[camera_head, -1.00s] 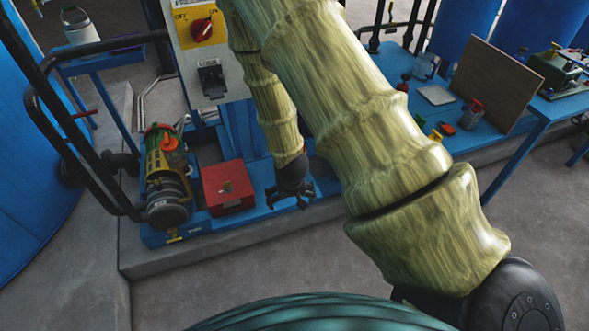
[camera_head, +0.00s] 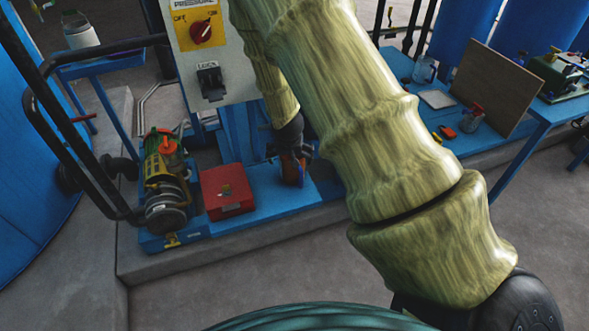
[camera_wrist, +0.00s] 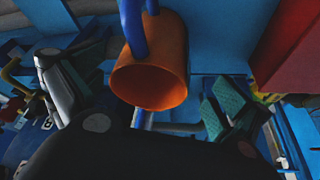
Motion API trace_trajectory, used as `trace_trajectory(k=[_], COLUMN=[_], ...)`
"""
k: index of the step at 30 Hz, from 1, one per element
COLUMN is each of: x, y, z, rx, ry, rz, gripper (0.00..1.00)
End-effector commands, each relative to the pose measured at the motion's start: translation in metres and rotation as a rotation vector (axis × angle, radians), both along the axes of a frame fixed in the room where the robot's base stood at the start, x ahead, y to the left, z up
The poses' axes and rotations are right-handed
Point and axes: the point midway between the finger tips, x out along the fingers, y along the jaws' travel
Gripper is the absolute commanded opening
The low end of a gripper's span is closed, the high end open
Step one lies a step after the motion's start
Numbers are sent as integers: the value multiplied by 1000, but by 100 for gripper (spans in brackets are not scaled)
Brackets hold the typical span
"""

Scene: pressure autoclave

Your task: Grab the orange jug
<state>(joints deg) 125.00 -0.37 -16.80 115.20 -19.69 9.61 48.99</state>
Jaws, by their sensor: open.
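The orange jug (camera_head: 293,170) stands on the blue platform beside the red box in the head view, partly hidden by my gripper. In the wrist view the jug (camera_wrist: 152,75) shows its open mouth facing the camera, with a blue handle (camera_wrist: 133,28) at its upper left side. My gripper (camera_head: 290,147) is over the jug in the head view. In the wrist view my gripper (camera_wrist: 152,85) is open, with one finger on each side of the jug. I cannot tell whether either finger touches it.
A red box (camera_head: 227,190) stands just left of the jug, and a motor pump (camera_head: 166,180) is farther left. The switch panel (camera_head: 208,50) rises behind. A blue bench (camera_head: 455,115) with a board (camera_head: 497,85) and small items is at right.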

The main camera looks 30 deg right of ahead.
Motion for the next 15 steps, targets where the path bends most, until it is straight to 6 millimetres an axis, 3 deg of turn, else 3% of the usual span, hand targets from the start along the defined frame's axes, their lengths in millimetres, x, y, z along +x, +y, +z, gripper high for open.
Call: trace_trajectory(k=[15], x=[8], y=[-15], z=[-30], rx=[0], ry=[2], rz=[1], gripper=[100])
